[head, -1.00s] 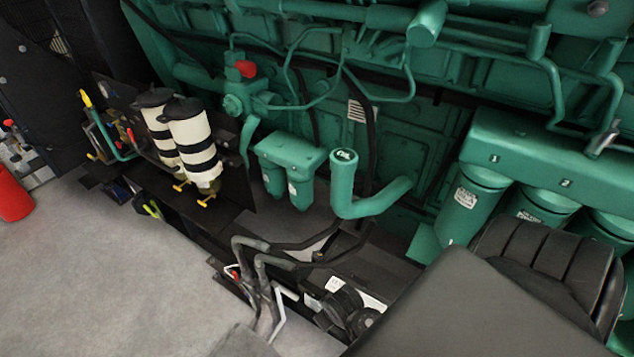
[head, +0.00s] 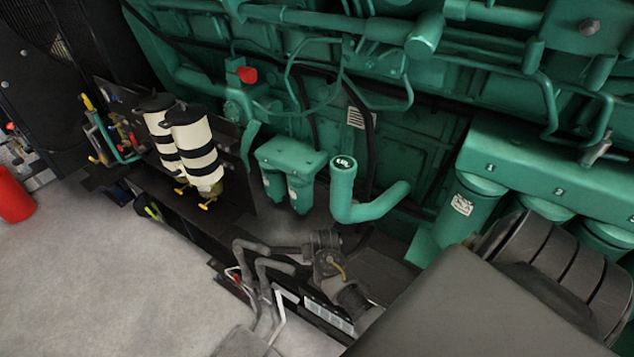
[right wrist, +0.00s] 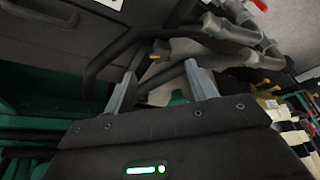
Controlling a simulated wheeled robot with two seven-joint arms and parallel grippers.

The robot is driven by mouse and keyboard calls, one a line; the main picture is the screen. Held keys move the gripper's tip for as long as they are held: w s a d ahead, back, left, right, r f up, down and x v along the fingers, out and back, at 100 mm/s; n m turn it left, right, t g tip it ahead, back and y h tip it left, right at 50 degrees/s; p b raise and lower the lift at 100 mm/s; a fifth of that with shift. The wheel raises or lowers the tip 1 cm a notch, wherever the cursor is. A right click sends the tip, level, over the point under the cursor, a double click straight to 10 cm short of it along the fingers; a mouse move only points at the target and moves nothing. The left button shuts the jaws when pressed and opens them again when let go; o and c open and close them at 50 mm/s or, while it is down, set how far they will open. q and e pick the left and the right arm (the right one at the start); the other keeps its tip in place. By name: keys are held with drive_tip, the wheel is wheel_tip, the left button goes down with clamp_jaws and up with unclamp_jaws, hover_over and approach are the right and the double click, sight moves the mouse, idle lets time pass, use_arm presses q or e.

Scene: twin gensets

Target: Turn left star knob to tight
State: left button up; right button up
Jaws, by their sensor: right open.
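I cannot make out with certainty which part is the left star knob. Two striped white-and-black canisters stand at the left in the head view, the left one (head: 156,124) and the right one (head: 195,150). Small yellow handles (head: 205,205) sit beneath them. My right gripper (right wrist: 161,82) is open, with its two grey fingers apart and nothing seen held. Dark pipes (right wrist: 150,36) pass beyond the fingertips, and a small yellow part (right wrist: 154,57) shows near them. The canisters show at the right edge of the wrist view (right wrist: 297,137). My left gripper is not in view.
The green engine (head: 430,150) fills the back, with a bent green pipe (head: 344,190) in the middle. Bent grey pipes (head: 265,265) stand low at the centre. A red cylinder (head: 14,195) is at the far left. The grey floor (head: 110,270) is clear.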

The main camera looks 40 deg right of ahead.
drive_tip(key=x, duration=0.7)
drive_tip(key=shift+c, duration=0.3)
drive_tip(key=c, duration=0.9)
